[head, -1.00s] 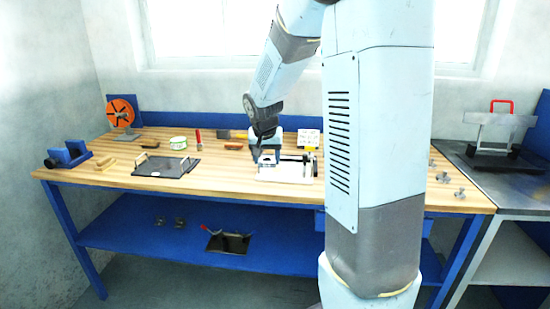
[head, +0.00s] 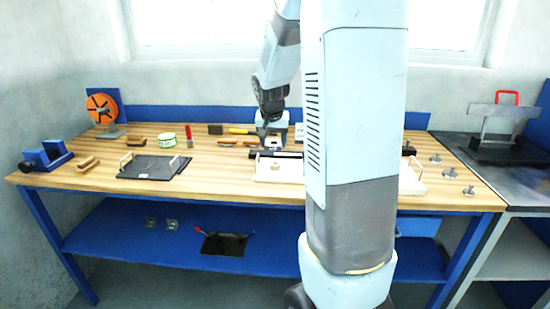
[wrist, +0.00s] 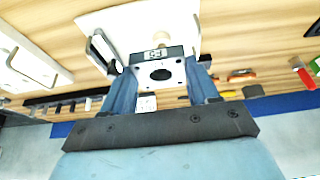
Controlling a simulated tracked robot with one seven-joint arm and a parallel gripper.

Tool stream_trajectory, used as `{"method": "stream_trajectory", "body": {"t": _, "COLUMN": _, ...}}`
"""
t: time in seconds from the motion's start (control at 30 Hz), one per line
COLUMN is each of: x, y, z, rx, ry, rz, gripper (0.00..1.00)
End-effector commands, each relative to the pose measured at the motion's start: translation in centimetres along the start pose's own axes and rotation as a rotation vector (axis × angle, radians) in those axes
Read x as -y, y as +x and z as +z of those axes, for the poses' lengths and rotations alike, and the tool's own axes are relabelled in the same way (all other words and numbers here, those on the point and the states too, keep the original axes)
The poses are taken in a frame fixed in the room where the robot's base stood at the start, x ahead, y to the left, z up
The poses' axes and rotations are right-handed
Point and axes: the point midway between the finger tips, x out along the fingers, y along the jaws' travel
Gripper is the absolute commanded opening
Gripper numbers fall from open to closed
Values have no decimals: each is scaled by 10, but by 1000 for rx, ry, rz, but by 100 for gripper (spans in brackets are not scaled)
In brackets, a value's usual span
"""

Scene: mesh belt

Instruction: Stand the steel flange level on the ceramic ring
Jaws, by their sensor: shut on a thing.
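My gripper (wrist: 160,92) is shut on a pale, flat, squarish plate with a dark central hole, which looks like the steel flange (wrist: 178,82). The fingers hold it at its left and right sides in the wrist view. In the head view my gripper (head: 271,138) is small, behind the middle of the white board, and the flange cannot be made out there. A small pale round piece (head: 275,167), possibly the ceramic ring, sits on the white board (head: 290,177). I cannot tell its shape for certain.
A dark tray with handles (head: 145,172) lies left of the white board. Several small metal pieces (head: 450,173) stand at right.

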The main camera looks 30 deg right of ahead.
Motion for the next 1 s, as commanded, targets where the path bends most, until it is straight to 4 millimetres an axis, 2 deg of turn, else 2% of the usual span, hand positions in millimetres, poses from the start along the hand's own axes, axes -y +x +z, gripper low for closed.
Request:
{"method": "stream_trajectory", "body": {"t": 0.1, "x": 0, "y": 18, "z": -15, "rx": 0, "ry": 1, "rz": 2, "gripper": 16}}
{"method": "stream_trajectory", "body": {"t": 0.4, "x": 0, "y": 67, "z": -29, "rx": 1, "ry": 1, "rz": 1, "gripper": 16}}
{"method": "stream_trajectory", "body": {"t": 0.77, "x": 0, "y": 89, "z": -36, "rx": 0, "ry": 0, "rz": 1, "gripper": 16}}
{"method": "stream_trajectory", "body": {"t": 1.0, "x": 0, "y": 114, "z": -25, "rx": 0, "ry": -1, "rz": 0, "gripper": 16}}
